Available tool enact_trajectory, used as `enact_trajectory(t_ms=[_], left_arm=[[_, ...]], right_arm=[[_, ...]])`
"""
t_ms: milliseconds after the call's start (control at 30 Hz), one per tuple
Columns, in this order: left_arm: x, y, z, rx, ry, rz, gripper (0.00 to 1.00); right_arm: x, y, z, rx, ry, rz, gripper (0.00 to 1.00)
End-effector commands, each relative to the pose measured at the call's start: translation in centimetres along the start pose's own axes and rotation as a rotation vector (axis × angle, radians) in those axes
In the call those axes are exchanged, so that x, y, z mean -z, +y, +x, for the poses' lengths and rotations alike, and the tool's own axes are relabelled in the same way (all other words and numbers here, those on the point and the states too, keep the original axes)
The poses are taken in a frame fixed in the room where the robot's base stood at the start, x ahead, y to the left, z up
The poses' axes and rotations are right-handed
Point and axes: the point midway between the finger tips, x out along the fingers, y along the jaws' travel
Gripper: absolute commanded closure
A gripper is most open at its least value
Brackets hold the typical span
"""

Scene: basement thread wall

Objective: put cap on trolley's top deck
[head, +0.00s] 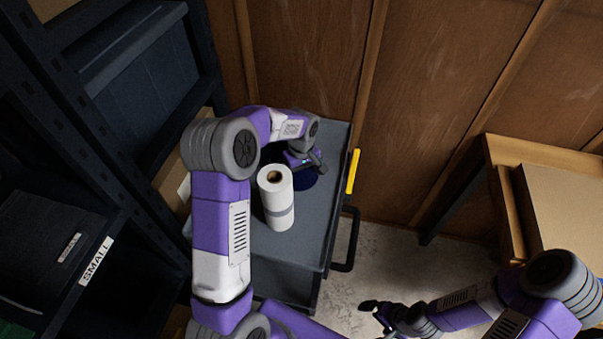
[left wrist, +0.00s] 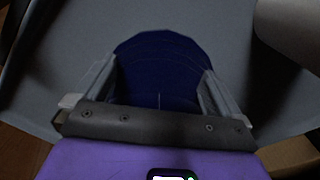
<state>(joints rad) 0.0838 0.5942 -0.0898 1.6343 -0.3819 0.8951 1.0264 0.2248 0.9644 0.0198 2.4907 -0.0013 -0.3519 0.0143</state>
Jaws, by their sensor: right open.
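The dark blue cap (head: 306,181) is at the right part of the trolley's grey top deck (head: 312,232), low at the deck. I cannot tell whether it rests on it. My left gripper (head: 308,168) reaches down over the cap. In the left wrist view the rounded cap (left wrist: 160,65) fills the space between the two fingers of my left gripper (left wrist: 160,75), and their inner sides meet its edges. My right gripper (head: 370,310) is open and empty, low beside the trolley over the floor.
A white paper roll (head: 276,200) stands upright on the deck, just left of the cap. The trolley has a black handle (head: 349,240) and a yellow strip (head: 353,171) on its right side. Dark shelving (head: 110,170) is at left, a wooden table (head: 500,165) at right.

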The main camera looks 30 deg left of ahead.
Motion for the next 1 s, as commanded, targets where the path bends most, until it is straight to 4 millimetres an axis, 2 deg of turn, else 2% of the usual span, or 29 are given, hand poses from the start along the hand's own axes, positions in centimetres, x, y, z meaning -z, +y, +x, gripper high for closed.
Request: enact_trajectory(t_ms=[233,333,800,1000], left_arm=[[0.0,0.0,-0.2,0.0,0.0,0.0,0.0],[0.0,0.0,-1.0,-0.002,0.002,0.0,0.0],[0.0,0.0,-10.3,-0.002,0.002,0.0,0.0],[0.0,0.0,-12.2,-0.002,0.001,-0.001,0.0]], right_arm=[[0.0,0.0,-0.1,0.0,0.0,0.0,0.0],[0.0,-0.2,-0.4,0.0,0.0,0.0,0.0],[-0.1,-1.3,-3.4,0.0,0.0,0.0,0.0],[-0.2,-1.4,-3.8,0.0,0.0,0.0,0.0]])
